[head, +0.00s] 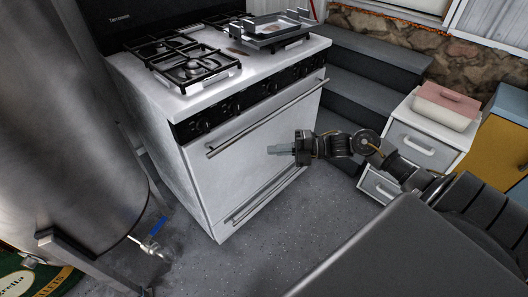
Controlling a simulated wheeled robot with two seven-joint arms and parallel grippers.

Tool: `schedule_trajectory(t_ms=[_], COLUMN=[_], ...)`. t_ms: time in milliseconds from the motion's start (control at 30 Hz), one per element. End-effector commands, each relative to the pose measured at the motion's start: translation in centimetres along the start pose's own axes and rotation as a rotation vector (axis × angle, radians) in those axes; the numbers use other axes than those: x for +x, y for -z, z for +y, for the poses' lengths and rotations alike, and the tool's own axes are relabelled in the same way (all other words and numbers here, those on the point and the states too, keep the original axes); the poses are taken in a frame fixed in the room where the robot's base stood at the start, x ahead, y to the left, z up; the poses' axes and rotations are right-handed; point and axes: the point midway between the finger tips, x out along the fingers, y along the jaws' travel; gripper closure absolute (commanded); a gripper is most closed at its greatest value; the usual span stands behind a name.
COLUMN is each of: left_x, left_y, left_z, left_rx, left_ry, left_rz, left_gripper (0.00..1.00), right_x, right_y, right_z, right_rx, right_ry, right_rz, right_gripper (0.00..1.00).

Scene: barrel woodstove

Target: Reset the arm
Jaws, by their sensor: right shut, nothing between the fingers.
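My right gripper (280,149) shows in the head view in front of the white stove (228,165). Its arm comes in from the lower right and reaches to the left. The fingers are together and empty, pointing left toward the oven door, just below the door handle (265,118). I cannot tell the exact gap between the fingers and the door. My left gripper is not in view.
A large metal barrel (62,120) with a blue-handled tap (158,226) stands at left. A grey tray (272,32) sits on the stove top. Dark steps (365,88) and a white drawer unit (421,148) bearing a pink-lidded box (446,102) are at right. Floor (245,262) is clear in front.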

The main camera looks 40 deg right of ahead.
Motion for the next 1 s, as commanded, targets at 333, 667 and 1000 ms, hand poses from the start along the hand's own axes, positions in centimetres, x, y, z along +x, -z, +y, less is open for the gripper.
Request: schedule_trajectory(t_ms=[333, 667, 1000], left_x=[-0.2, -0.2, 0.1], left_y=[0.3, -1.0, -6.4], left_z=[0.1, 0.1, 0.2], left_rx=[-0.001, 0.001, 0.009], left_ry=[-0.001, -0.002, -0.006], left_rz=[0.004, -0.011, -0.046], left_gripper=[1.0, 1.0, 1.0], right_x=[-0.7, -0.9, -5.3], right_y=[0.0, -2.4, 1.4], right_z=[0.0, -5.0, -30.1], right_rx=[0.001, 0.217, 1.016], right_ry=[0.001, 0.013, 0.159], right_rz=[-0.002, -0.17, -0.796], right_gripper=[1.0, 1.0, 1.0])
